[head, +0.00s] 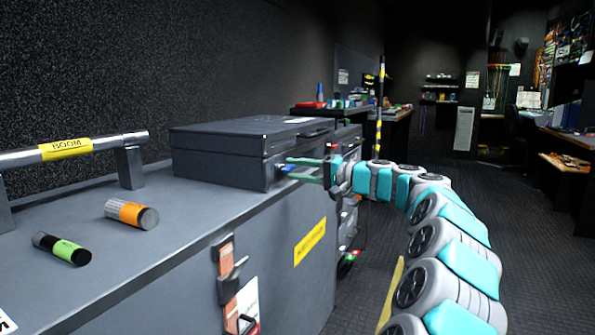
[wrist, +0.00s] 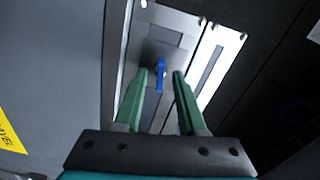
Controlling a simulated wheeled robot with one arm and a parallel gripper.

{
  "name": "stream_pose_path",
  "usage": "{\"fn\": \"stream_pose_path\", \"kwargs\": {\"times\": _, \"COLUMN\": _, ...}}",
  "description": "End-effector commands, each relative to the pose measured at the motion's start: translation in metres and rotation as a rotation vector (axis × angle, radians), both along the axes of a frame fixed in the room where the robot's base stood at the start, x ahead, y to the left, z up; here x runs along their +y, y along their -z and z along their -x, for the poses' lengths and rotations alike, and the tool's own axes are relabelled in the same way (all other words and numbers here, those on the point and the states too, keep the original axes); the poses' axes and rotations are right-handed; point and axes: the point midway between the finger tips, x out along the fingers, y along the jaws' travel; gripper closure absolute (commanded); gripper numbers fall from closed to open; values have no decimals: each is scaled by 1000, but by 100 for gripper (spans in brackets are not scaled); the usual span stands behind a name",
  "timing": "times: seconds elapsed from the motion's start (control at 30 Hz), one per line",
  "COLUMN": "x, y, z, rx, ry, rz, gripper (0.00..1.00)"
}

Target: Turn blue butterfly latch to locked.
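The blue butterfly latch (wrist: 160,76) is a small upright blue tab on a metal plate in the wrist view. In the head view a bit of blue (head: 284,169) shows on the front of the dark grey case (head: 215,158). My gripper (head: 289,168) has two green fingers reaching toward the case front. In the wrist view my gripper (wrist: 160,80) is open, with one finger on each side of the latch and gaps between. I cannot tell whether the tips reach past the tab.
The case sits on a large grey chest (head: 170,240). A green-banded cylinder (head: 62,248), an orange-banded cylinder (head: 131,213) and a BOOM-labelled bar (head: 75,147) are at the left. A striped pole (head: 379,110) stands behind my arm. The aisle floor (head: 500,220) to the right is clear.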

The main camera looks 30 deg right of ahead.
Motion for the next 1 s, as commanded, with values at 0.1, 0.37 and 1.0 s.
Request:
{"fn": "stream_pose_path", "kwargs": {"times": 0.1, "x": 0, "y": 0, "z": 0, "rx": 0, "ry": 0, "rz": 0, "gripper": 60}}
{"fn": "stream_pose_path", "kwargs": {"times": 0.37, "x": 0, "y": 0, "z": 0, "rx": 0, "ry": -1, "rz": 0, "gripper": 82}}
{"fn": "stream_pose_path", "kwargs": {"times": 1.0, "x": 0, "y": -1, "z": 0, "rx": 2, "ry": -1, "rz": -2, "gripper": 100}}
